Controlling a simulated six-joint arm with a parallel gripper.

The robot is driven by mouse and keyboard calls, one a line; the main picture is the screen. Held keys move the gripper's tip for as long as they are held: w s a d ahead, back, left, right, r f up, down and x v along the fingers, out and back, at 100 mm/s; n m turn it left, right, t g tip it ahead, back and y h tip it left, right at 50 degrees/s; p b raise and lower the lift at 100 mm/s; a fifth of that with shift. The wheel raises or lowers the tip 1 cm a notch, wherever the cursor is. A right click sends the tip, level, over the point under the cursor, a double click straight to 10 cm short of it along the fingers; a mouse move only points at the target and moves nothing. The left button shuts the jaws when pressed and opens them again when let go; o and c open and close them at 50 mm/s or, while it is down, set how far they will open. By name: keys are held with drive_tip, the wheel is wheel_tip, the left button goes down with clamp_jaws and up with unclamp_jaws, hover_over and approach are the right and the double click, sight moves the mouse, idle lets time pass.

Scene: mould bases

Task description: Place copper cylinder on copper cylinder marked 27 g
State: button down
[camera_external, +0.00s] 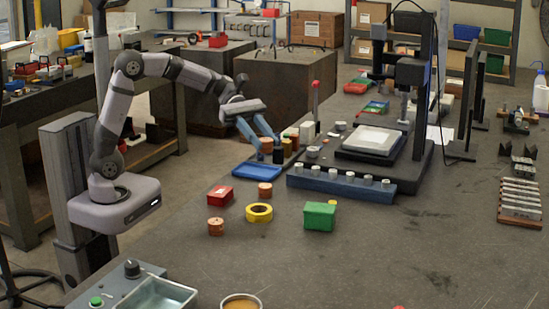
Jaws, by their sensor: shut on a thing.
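My gripper (267,147) has its blue fingers pointing down and is shut on a copper cylinder (266,145). The held cylinder is up near the far edge of the blue tray, close to some small dark cylinders. One copper cylinder (265,189) stands upright on the table just in front of the tray, below and apart from my gripper. Another copper cylinder (216,227) stands nearer the camera, left of the yellow ring. Any mass marking is too small to read, so I cannot tell which one is marked 27 g.
A blue tray (256,171) lies below the gripper. A red box (221,195), a yellow ring (259,212) and a green box (320,216) stand nearby. A blue rack (340,185) with several grey pegs is to the right. Dark cylinders (278,156) stand beside the gripper. The right foreground is mostly clear.

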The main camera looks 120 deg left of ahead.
drive_tip(key=shift+d, duration=0.15)
drive_tip(key=shift+f, duration=4.9)
drive_tip(key=shift+f, duration=0.15)
drive_tip(key=c, duration=1.3)
unclamp_jaws()
drive_tip(key=v, duration=1.2)
drive_tip(key=shift+b, duration=0.4)
